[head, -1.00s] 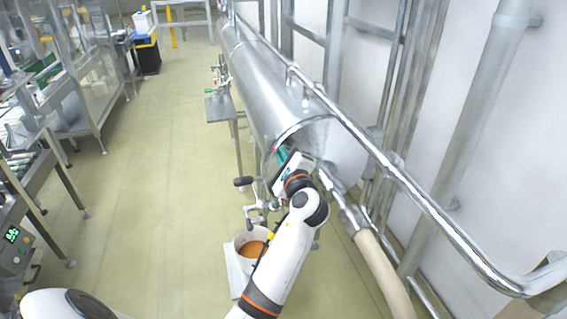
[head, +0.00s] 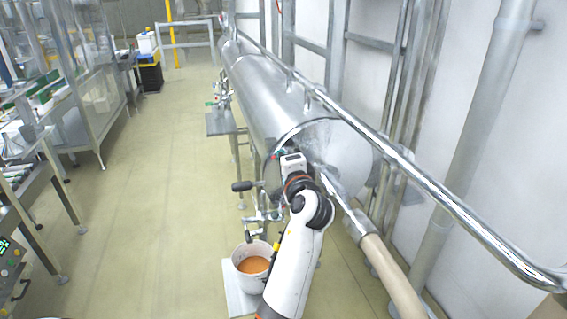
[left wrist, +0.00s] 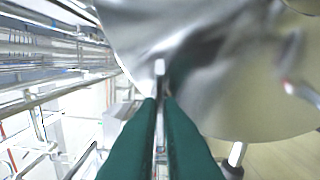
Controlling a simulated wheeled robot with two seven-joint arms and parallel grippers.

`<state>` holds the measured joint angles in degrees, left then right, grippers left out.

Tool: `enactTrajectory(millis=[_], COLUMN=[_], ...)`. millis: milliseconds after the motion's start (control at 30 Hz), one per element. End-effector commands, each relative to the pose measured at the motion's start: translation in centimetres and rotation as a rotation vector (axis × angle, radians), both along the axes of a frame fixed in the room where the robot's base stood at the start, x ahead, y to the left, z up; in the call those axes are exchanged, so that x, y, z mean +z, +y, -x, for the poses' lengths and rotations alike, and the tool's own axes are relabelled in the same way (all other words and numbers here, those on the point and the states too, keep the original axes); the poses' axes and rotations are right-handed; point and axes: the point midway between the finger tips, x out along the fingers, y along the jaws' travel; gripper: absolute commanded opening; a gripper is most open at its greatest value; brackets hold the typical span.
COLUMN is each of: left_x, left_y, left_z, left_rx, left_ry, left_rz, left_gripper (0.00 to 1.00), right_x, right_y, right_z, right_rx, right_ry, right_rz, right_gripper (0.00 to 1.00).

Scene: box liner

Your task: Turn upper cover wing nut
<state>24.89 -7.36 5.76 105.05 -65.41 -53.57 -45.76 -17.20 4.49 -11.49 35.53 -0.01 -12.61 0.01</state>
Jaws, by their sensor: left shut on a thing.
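The metal cylinder's end cover (head: 345,150) faces me in the head view and fills the top of the left wrist view (left wrist: 200,75). My left gripper (head: 281,154) is up against the left edge of this end in the head view. In the left wrist view its two green fingers (left wrist: 160,102) are nearly together. They are shut on a thin, upright metal piece with a pale tip, which looks like the wing nut (left wrist: 159,70). Its lower part is hidden between the fingers. My right gripper is not in view.
A white bucket (head: 238,268) with orange-brown contents stands below the cylinder end. A black-handled valve (head: 243,186) is just left of my gripper. A shiny rail (head: 430,190) and a beige hose (head: 385,268) run on the right.

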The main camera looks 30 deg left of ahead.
Motion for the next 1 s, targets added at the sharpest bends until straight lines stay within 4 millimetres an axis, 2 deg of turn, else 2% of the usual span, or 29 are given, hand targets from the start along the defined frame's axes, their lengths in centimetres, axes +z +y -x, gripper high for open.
enactTrajectory(millis=[467, 500, 600, 1000], left_x=[-0.20, -0.21, -0.18, -0.03], left_y=[-0.02, -0.01, -0.01, 0.07], left_z=[0.01, 0.00, 0.00, -0.05], left_rx=[0.001, 0.001, 0.001, 0.000], left_ry=[-0.006, -0.006, -0.006, -0.009], left_rz=[0.012, 0.012, 0.010, 0.008], left_gripper=[0.00, 0.11, 0.28, 0.28], right_x=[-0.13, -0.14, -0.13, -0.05], right_y=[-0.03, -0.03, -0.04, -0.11], right_z=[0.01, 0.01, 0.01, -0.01], right_rx=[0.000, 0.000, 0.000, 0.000], right_ry=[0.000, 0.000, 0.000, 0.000], right_rz=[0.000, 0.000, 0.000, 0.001], right_gripper=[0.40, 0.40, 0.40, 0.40])
